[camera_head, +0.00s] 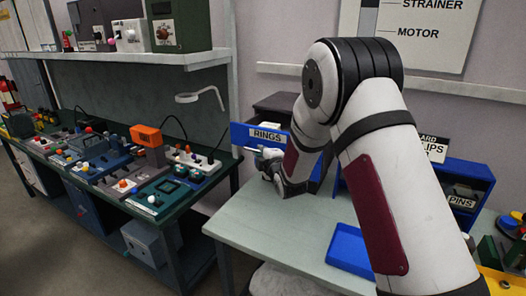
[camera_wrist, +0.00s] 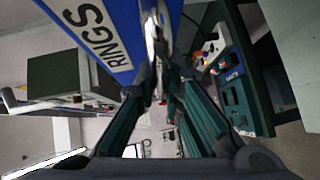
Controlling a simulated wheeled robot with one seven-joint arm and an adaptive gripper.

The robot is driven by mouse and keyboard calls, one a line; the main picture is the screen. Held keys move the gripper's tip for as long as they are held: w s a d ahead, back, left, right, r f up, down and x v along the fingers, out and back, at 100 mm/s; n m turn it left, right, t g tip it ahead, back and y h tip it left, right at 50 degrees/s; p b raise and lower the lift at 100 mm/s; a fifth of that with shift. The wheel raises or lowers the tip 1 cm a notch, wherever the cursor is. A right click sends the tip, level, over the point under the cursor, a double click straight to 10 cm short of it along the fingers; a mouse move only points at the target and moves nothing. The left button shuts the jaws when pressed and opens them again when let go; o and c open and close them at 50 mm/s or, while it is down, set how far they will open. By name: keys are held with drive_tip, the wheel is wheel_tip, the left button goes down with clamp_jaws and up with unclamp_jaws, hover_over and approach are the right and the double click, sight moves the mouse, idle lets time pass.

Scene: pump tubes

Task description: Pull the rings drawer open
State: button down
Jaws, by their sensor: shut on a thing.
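The rings drawer (camera_head: 240,136) has a blue front with a white RINGS label. It is at the back left of the pale table in the head view, and its front also fills the upper left of the wrist view (camera_wrist: 123,22). My gripper (camera_head: 266,156) is at this front, just below the label. In the wrist view its fingers (camera_wrist: 161,88) close on a narrow metallic handle (camera_wrist: 152,32) on the drawer front. My arm hides much of the drawer unit, so how far the drawer stands out is hard to tell.
A blue tray (camera_head: 350,250) lies on the pale table (camera_head: 265,225). A blue unit labelled PINS (camera_head: 470,180) stands at the right, partly behind my arm. A green workbench (camera_head: 215,172) with several devices is at the left. The table's front left is clear.

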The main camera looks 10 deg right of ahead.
drive_tip(key=c, duration=1.7)
unclamp_jaws()
drive_tip(key=v, duration=1.2)
